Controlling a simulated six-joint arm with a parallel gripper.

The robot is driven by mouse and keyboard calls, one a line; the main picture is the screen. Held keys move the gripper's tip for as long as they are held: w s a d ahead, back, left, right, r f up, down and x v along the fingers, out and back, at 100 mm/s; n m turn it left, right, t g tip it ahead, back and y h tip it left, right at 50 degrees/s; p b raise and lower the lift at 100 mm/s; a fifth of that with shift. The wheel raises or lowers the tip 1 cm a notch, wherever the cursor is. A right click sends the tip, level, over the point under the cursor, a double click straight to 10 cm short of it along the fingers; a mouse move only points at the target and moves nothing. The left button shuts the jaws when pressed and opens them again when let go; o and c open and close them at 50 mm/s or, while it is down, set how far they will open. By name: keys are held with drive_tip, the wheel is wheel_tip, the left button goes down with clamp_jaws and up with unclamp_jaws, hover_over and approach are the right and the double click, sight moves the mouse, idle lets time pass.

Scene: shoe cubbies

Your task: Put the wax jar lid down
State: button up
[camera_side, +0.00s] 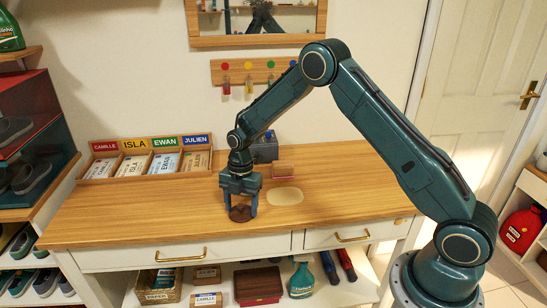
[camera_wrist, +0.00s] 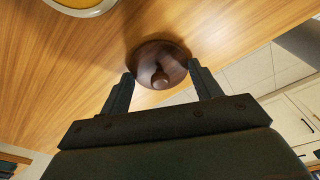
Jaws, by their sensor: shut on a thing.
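The wax jar lid (camera_side: 240,214) is a dark brown disc with a knob. In the side view it is low over the wooden counter, near the front edge; I cannot tell whether its underside touches the wood. My gripper (camera_side: 241,206) points down with its two fingers at either side of the lid. In the wrist view, the lid (camera_wrist: 150,55) sits between the fingertips of my gripper (camera_wrist: 160,72), knob facing the camera. The fingers are shut on it.
A pale oval (camera_side: 285,196) lies on the counter (camera_side: 130,215) right of the lid. Behind it are a brown block (camera_side: 283,171) and a dark grey object (camera_side: 265,151). A named wooden tray (camera_side: 150,160) stands back left. The counter's left front is clear.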

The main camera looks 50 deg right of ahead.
drive_tip(key=shift+f, duration=0.1)
drive_tip(key=o, duration=1)
drive_tip(key=shift+c, duration=0.2)
wheel_tip(320, 180, up, 12)
drive_tip(key=d, duration=0.1)
drive_tip(key=shift+w+d, duration=0.2)
